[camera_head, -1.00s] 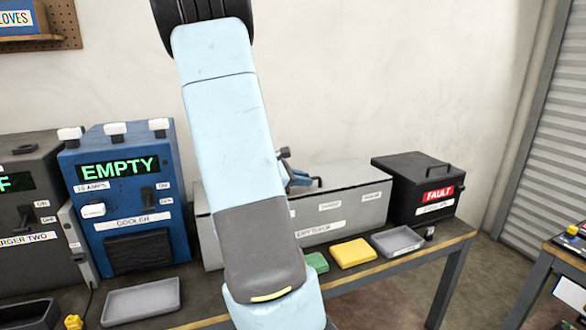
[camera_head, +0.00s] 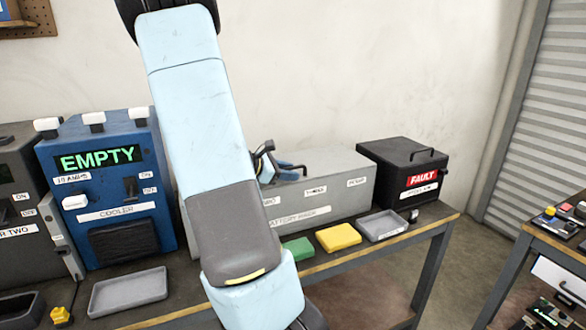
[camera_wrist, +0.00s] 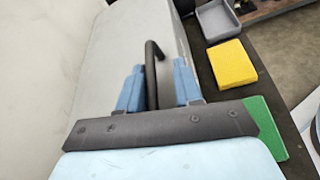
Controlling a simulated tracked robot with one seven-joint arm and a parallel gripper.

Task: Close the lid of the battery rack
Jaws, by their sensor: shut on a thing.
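The battery rack (camera_head: 330,200) is a long grey box with white labels on its front, at the back of the bench in the head view. Its grey lid (camera_wrist: 100,75) fills much of the wrist view and looks flat over the box, with no clear gap showing. A black bar handle (camera_wrist: 151,62) stands up from the lid. My gripper (camera_wrist: 157,85) has its blue fingers on both sides of this handle and is shut on it. In the head view my gripper (camera_head: 279,172) is at the rack's top, and my arm hides the rack's left part.
A blue cooler (camera_head: 110,185) reading EMPTY stands left of the rack. A black FAULT box (camera_head: 400,175) stands right. Green (camera_head: 298,249) and yellow (camera_head: 338,237) blocks and a grey tray (camera_head: 382,226) lie in front. Another grey tray (camera_head: 128,292) is at the left.

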